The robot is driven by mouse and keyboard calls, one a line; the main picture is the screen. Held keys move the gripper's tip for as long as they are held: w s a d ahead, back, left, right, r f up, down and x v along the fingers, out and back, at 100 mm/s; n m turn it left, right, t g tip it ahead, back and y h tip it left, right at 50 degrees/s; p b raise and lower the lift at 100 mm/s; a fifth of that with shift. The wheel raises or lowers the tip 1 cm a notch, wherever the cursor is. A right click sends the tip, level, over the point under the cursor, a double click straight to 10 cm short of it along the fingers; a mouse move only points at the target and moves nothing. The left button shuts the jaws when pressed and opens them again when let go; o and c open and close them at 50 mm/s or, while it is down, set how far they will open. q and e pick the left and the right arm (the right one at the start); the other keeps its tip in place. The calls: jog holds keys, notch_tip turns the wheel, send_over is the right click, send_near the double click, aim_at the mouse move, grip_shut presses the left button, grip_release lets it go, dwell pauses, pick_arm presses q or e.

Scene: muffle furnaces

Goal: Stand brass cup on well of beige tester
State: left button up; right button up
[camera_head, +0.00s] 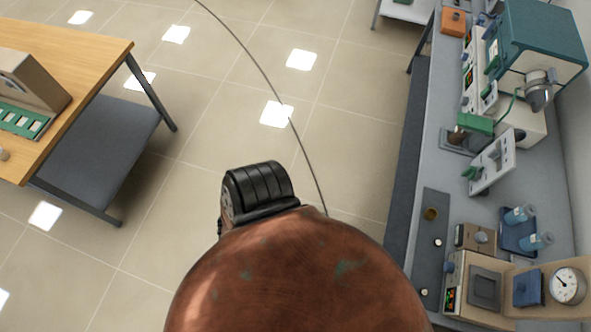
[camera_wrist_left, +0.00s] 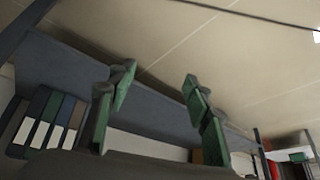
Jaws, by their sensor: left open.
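A small brass-coloured cup (camera_head: 430,213) stands on a dark strip on the right-hand bench in the head view. Near the front of that bench is a beige instrument (camera_head: 455,285) with a lit display and a dark square on its top; it may be the beige tester, but I cannot make out its well clearly. My left gripper (camera_wrist_left: 158,105) shows in the left wrist view with its two green-padded fingers wide apart and nothing between them. It is not seen in the head view, and the cup is not seen in the wrist view. My right gripper is in neither view.
The grey bench (camera_head: 424,165) on the right also holds a teal-topped furnace (camera_head: 540,35), a round gauge (camera_head: 568,285) and blue-capped vessels (camera_head: 520,214). A wooden table (camera_head: 85,55) with a beige device (camera_head: 30,85) stands at left. Tiled floor (camera_head: 340,130) between them is clear.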

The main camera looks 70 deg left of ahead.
pick_arm(q)
jog(key=s+f+g, duration=0.2)
jog(key=s+f, duration=0.3)
jog(key=s, duration=0.7)
jog(key=s+f+g, duration=0.2)
jog(key=s+f, duration=0.4)
jog(key=s, duration=0.7)
jog(key=shift+s+a+n+g, duration=0.2)
jog(key=shift+a+n+g, duration=0.1)
jog(key=shift+n+g, duration=0.1)
jog(key=shift+f, duration=0.1)
jog(key=shift+c, duration=0.6)
